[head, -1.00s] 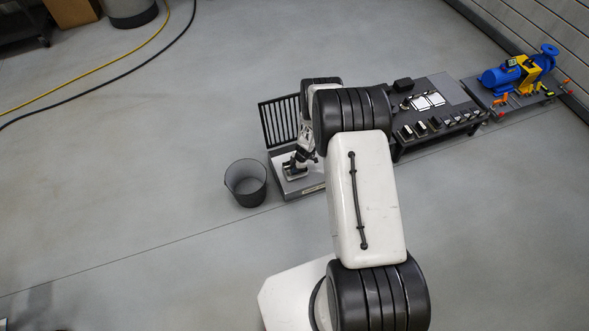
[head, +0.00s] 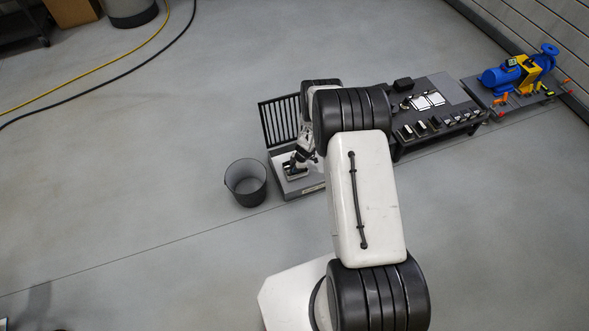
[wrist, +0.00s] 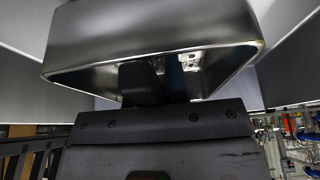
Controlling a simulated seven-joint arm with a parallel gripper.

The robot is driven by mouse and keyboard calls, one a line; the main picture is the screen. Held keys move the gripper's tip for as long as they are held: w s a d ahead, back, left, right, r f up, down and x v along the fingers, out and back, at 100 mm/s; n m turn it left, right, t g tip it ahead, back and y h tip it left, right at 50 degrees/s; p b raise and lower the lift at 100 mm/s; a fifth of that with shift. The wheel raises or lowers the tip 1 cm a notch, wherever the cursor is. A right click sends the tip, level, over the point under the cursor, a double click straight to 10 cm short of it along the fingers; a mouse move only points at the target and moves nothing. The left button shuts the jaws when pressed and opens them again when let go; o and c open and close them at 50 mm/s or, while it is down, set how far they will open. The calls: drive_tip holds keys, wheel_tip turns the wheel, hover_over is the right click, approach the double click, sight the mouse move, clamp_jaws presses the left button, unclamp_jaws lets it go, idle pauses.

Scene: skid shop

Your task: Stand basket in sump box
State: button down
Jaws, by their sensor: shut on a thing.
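A smooth metal-walled thing, taken as the basket (wrist: 150,30), fills the upper middle of the wrist view. My gripper (wrist: 155,82) is shut on it; one dark finger shows against its lower rim, and the exact grip is partly hidden. In the head view my gripper (head: 292,168) points down over a low grey box, taken as the sump box (head: 305,189). The basket is small and mostly covered there by the gripper. I cannot tell whether it touches the box floor or hangs just above it.
A dark barred panel (head: 279,122) stands upright behind the box. A round dark bin (head: 246,184) stands close on its left. A dark bench (head: 455,90) with small parts is on the right, then a blue pump (head: 505,75).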

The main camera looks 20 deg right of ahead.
drive_tip(key=shift+f, duration=0.35)
idle(0.4)
drive_tip(key=c, duration=0.6)
unclamp_jaws()
drive_tip(key=shift+o, duration=0.2)
drive_tip(key=shift+r, duration=0.15)
drive_tip(key=shift+r, duration=3.85)
